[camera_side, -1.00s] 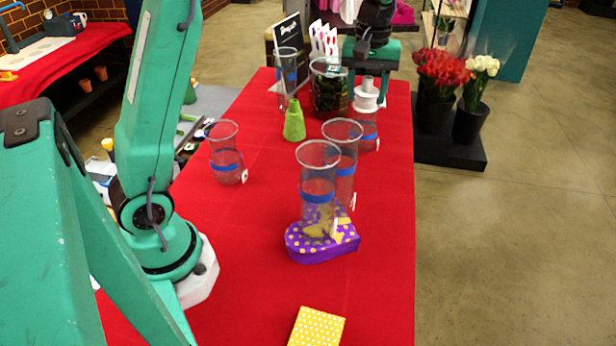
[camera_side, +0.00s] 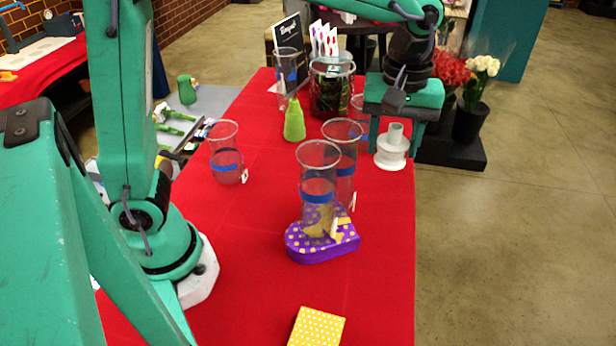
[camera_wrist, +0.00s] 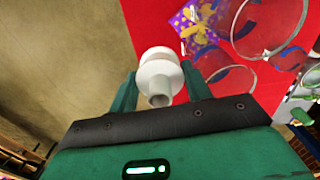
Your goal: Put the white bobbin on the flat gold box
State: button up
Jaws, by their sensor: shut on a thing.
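The white bobbin (camera_side: 391,161) is upright between the fingers of my gripper (camera_side: 395,148), near the right edge of the red table. In the wrist view the bobbin (camera_wrist: 160,75) sits between the two green fingers, with its hollow stem facing the camera. My gripper is shut on it. The bobbin appears to be held above the table, though its exact height is hard to tell. The flat gold box (camera_side: 317,327), yellow with white dots, lies at the near end of the table, partly cut off by the frame. It is well apart from the gripper.
A purple box with gold spots (camera_side: 322,246) has a clear vase (camera_side: 318,180) standing on it. Another vase (camera_side: 346,165) is close behind, left of the gripper. A further vase (camera_side: 226,160) and a green cone (camera_side: 294,122) stand farther left. The right-hand strip of cloth is clear.

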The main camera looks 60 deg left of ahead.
jog(key=s+d, duration=0.8)
jog(key=s, duration=0.3)
send_over(317, 333)
notch_tip(317, 333, down, 12)
jog(key=shift+f, duration=0.1)
jog(key=shift+f, duration=1.9)
jog(key=shift+f, duration=0.1)
jog(key=shift+f, duration=1.9)
jog(key=shift+f, duration=0.15)
